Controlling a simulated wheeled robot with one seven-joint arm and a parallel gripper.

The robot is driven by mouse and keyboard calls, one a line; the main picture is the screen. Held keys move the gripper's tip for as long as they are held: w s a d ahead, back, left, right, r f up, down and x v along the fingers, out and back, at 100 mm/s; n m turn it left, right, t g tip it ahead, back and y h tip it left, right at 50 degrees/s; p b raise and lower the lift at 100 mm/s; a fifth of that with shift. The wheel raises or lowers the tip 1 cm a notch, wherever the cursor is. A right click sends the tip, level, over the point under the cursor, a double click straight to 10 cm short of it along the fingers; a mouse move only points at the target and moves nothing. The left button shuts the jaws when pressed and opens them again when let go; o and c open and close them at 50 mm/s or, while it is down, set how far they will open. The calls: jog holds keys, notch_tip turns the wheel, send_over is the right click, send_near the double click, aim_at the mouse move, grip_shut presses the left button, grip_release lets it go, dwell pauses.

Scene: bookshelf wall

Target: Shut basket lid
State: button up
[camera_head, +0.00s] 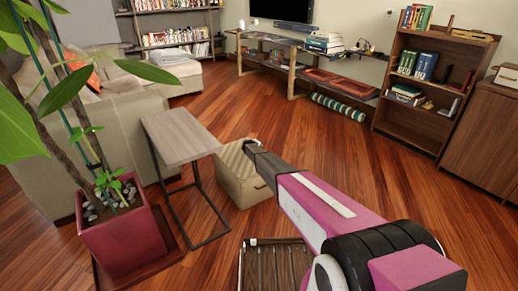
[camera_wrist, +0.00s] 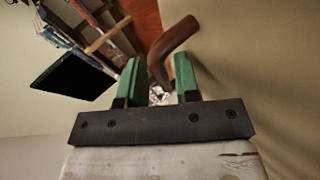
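The beige basket (camera_head: 243,190) stands on the wood floor, beside and right of the small grey side table. Its top (camera_head: 234,160) shows beside my gripper; I cannot tell how far the lid is open. My gripper (camera_head: 250,146) is at the basket's upper edge, partly hidden by my arm. In the wrist view, the green fingers of my gripper (camera_wrist: 158,80) are apart. A curved brown handle (camera_wrist: 172,45) passes at the gap between them, and I cannot tell whether it touches them. A plain beige surface (camera_wrist: 260,70) fills the right side.
The side table (camera_head: 180,138) stands close left of the basket, with a potted plant (camera_head: 125,235) nearer. A dark slatted wooden thing (camera_head: 268,265) lies in the foreground. A sofa (camera_head: 110,115) is behind at left, a bookshelf (camera_head: 425,95) at right. Floor (camera_head: 320,140) right of the basket is clear.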

jog(key=v, duration=1)
jog(key=shift+s+a+r, duration=0.1)
jog(key=shift+s+r, duration=0.05)
jog(key=shift+s, duration=0.15)
jog(key=s+d+r+m+g, duration=0.25)
jog(key=s+d, duration=0.35)
jog(key=s, duration=0.4)
jog(key=s+d+r+m+g, duration=0.1)
jog(key=s+d+r, duration=0.4)
jog(key=s, duration=0.4)
jog(key=s+d+r+m+g, duration=0.2)
jog(key=s+d, duration=0.4)
jog(key=s, duration=0.4)
jog(key=s+d+r+m+g+y, duration=0.1)
jog(key=s+r+y, duration=0.1)
jog(key=s, duration=0.8)
jog(key=s+d+r+m+g+y, duration=0.1)
jog(key=s+r, duration=0.3)
jog(key=s, duration=0.7)
jog(key=s+d+r+m+g+y, duration=0.1)
jog(key=s+r, duration=0.3)
jog(key=s, duration=0.7)
jog(key=shift+d+m+g+y, duration=0.35)
jog(key=shift+d+g+y, duration=0.4)
jog(key=shift+y, duration=0.15)
jog(key=shift+r, duration=0.1)
